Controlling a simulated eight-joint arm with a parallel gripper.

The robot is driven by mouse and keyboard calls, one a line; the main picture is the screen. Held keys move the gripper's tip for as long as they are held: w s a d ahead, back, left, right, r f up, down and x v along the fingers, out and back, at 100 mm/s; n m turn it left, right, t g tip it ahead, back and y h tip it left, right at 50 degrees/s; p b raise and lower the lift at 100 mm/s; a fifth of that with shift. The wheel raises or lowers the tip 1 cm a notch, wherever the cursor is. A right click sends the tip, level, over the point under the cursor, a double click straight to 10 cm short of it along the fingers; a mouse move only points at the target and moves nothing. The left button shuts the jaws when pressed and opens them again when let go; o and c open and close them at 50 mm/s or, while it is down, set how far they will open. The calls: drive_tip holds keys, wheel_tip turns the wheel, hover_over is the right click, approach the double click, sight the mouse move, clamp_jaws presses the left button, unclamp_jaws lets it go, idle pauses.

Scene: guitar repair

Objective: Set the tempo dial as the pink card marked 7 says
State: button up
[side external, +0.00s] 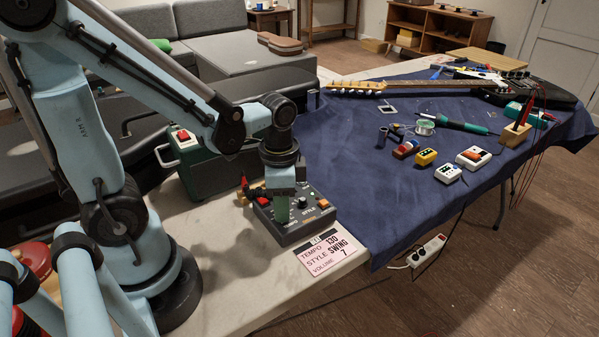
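The pink card (329,258) lies flat at the table's front edge and reads TEMPO 130, STYLE SWING, VOLUME 7. The dark grey control box (291,234) sits just behind it, with a STYLE label, a pale knob (302,203) and orange buttons on its top. My gripper (281,212) points down over the left part of the box, close to the partly covered TEMPO label. The tempo dial is hidden behind my gripper. I cannot tell whether the fingers touch it or how far apart they are.
A green case with a red switch (183,135) stands behind the box. On the blue cloth (340,165) at right are small pedals (447,173), a solder spool (425,128), a soldering iron (465,127) and a guitar neck (420,88). The cloth's near left part is clear.

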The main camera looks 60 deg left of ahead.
drive_tip(key=n, duration=0.9)
drive_tip(key=c, duration=0.5)
drive_tip(key=m, duration=0.6)
drive_tip(key=o, duration=0.5)
